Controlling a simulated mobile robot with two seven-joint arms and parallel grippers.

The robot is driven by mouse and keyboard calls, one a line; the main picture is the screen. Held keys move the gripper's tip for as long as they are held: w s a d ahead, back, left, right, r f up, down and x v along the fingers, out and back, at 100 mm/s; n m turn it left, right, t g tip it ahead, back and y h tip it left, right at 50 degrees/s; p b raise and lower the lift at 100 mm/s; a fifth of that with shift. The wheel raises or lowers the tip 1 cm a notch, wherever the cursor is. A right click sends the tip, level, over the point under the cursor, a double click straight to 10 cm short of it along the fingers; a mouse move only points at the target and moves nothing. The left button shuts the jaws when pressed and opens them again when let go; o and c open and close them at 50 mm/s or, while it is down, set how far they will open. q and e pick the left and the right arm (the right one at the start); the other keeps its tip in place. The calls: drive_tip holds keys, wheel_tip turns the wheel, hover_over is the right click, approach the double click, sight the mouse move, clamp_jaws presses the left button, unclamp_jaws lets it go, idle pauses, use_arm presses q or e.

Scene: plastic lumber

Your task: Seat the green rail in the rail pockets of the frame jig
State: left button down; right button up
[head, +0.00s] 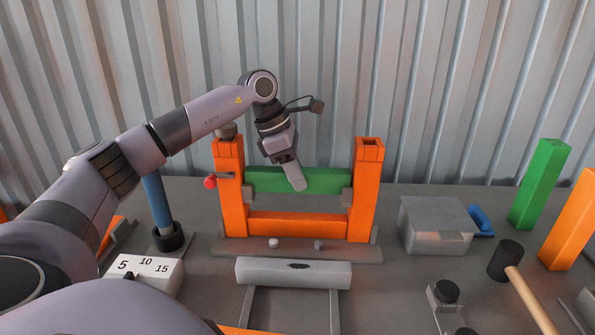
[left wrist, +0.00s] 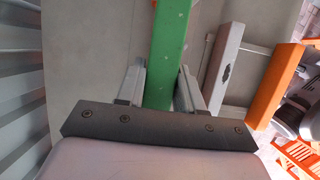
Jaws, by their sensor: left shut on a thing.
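The green rail (head: 328,180) lies level between the two orange posts, the left post (head: 231,190) and the right post (head: 365,190). My left gripper (head: 291,180) is shut on the rail near its middle, reaching down from above. In the left wrist view the green rail (left wrist: 170,45) runs between the two fingers (left wrist: 160,88). Grey pocket blocks show at the posts' inner sides, one at the right (head: 347,197). Whether the rail ends rest in them cannot be told. An orange lower rail (head: 297,226) joins the posts. My right gripper is out of view.
A grey beam (head: 293,273) lies in front of the jig base (head: 350,252). A grey box (head: 436,226), a mallet (head: 507,262) and a green post (head: 540,185) stand to the right. A numbered block (head: 145,270) is at the left. A corrugated wall stands behind.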

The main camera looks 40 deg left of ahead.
use_arm(q)
drive_tip(key=shift+f, duration=0.3)
drive_tip(key=c, duration=0.6)
unclamp_jaws()
drive_tip(key=shift+c, duration=0.2)
drive_tip(key=v, duration=0.7)
drive_tip(key=shift+r, duration=0.15)
